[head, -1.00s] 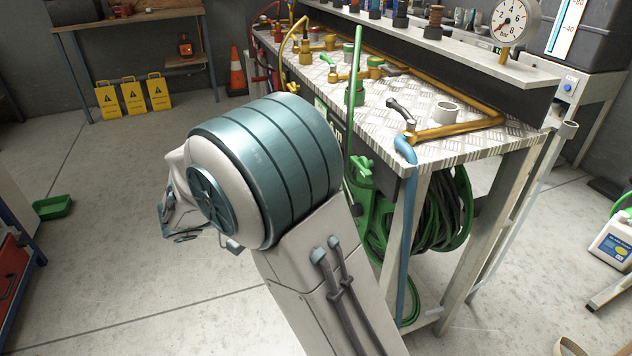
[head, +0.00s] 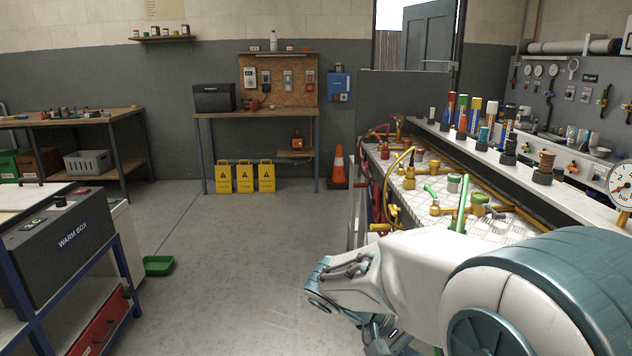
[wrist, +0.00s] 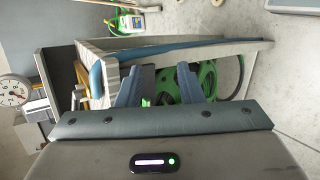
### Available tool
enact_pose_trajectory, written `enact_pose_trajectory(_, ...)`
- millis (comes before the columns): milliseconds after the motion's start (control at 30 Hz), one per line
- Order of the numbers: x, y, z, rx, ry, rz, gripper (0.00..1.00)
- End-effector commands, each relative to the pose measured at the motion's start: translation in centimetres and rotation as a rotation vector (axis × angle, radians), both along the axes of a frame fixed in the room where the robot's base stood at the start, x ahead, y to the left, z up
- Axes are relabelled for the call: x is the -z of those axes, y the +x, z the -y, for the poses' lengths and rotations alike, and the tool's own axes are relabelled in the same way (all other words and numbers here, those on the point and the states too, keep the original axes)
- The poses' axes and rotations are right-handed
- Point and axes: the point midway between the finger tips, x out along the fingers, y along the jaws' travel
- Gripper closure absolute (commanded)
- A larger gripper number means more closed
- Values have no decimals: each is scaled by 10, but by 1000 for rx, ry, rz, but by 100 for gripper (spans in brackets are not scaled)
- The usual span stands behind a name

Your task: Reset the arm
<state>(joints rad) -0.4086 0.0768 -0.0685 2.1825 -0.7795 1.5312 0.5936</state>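My arm (head: 540,285) shows in the lower right of the head view, a white and teal body in front of the metal-topped workbench. Its wrist end points left and down, over the floor beside the bench. The fingers cannot be made out in the head view. In the wrist view my gripper (wrist: 168,78) has its two dark blue fingers spread apart with nothing between them. Past the fingers, the green hose reel (wrist: 182,84) hangs under the bench frame, apart from the gripper.
The workbench (head: 402,212) carries brass pipes and valves, with spray cans on its rear shelf. Yellow warning signs (head: 244,178) and an orange cone (head: 338,166) stand at the back. A warm box (head: 62,238) is at left. The middle floor (head: 215,225) is clear.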

Motion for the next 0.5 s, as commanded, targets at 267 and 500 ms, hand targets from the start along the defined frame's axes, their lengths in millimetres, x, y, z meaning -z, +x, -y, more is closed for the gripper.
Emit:
enact_pose_trajectory(267,-60,-54,-7,27,487,75,66)
enact_pose_trajectory(500,-111,-72,-31,-10,802,277,66)
